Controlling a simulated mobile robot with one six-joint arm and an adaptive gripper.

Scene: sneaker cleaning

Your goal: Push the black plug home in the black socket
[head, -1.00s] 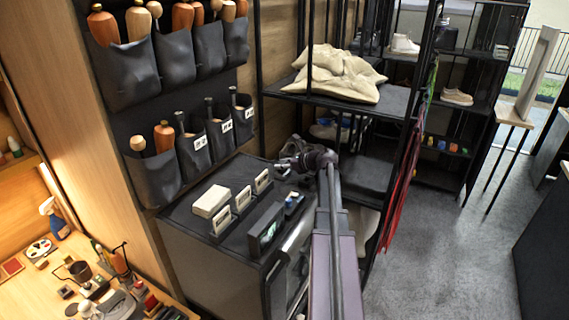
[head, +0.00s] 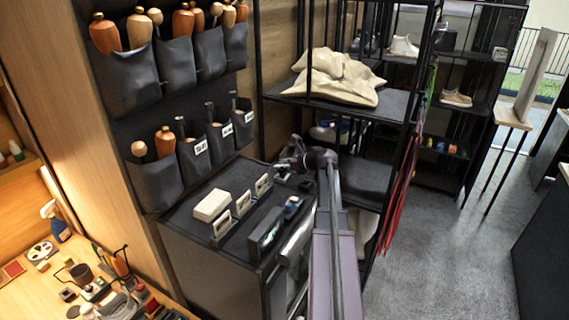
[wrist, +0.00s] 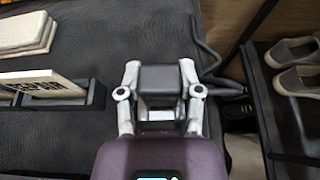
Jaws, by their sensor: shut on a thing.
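In the wrist view my gripper (wrist: 160,72) has its two metal fingers closed on the sides of a dark block, which I take to be the black plug (wrist: 160,79). It is low over the black cabinet top. In the head view my gripper (head: 284,167) is at the cabinet's far right corner, and the plug is too small to make out there. I cannot pick out the black socket; the gripper and block may hide it. Whether the plug is seated cannot be told. A dark cable (wrist: 208,50) curves beside the right finger.
On the cabinet top (head: 238,191) stand a pale box (head: 211,205), several small card holders and a dark display (head: 265,230). The wrist view shows a card in its holder (wrist: 45,86) at left and grey shoes (wrist: 299,68) on a shelf at right. Hanging pouches (head: 128,75) line the wall.

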